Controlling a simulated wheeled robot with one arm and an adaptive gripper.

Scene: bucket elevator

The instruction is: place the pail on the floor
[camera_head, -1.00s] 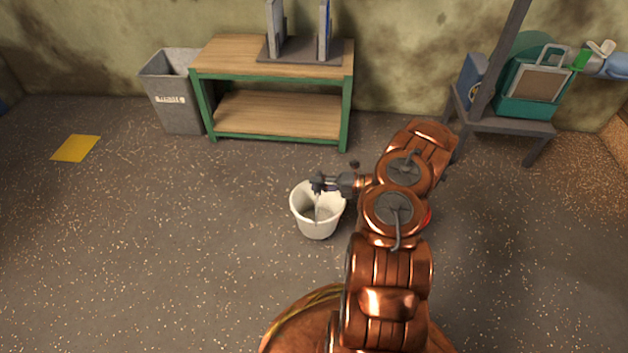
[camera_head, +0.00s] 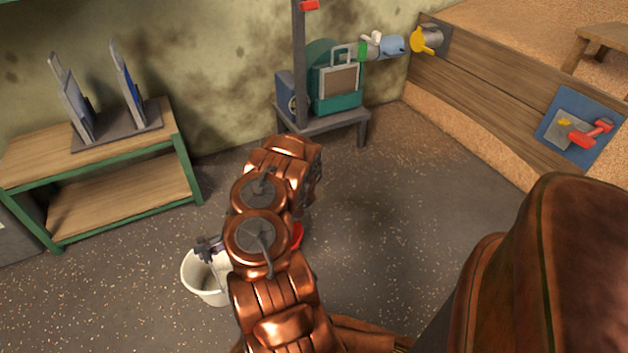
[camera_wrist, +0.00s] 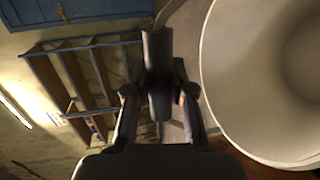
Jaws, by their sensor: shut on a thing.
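The white pail (camera_head: 205,284) is at the lower left of the head view, upright or nearly so, partly hidden by my arm. My gripper (camera_head: 209,249) is over the pail's rim, shut on what looks like the pail's handle. In the wrist view the gripper's fingers (camera_wrist: 160,85) close on a dark grip. The pail's pale rim and inside (camera_wrist: 232,75) fill the right side there. I cannot tell how high the pail's bottom is above the floor.
A green-framed wooden bench (camera_head: 110,200) stands at left. A small grey table (camera_head: 335,117) holds a teal machine (camera_head: 337,85) by the wall. A wooden barrier (camera_head: 490,100) runs along the right with a blue tool panel (camera_head: 575,128). The speckled floor (camera_head: 380,220) in the middle is clear.

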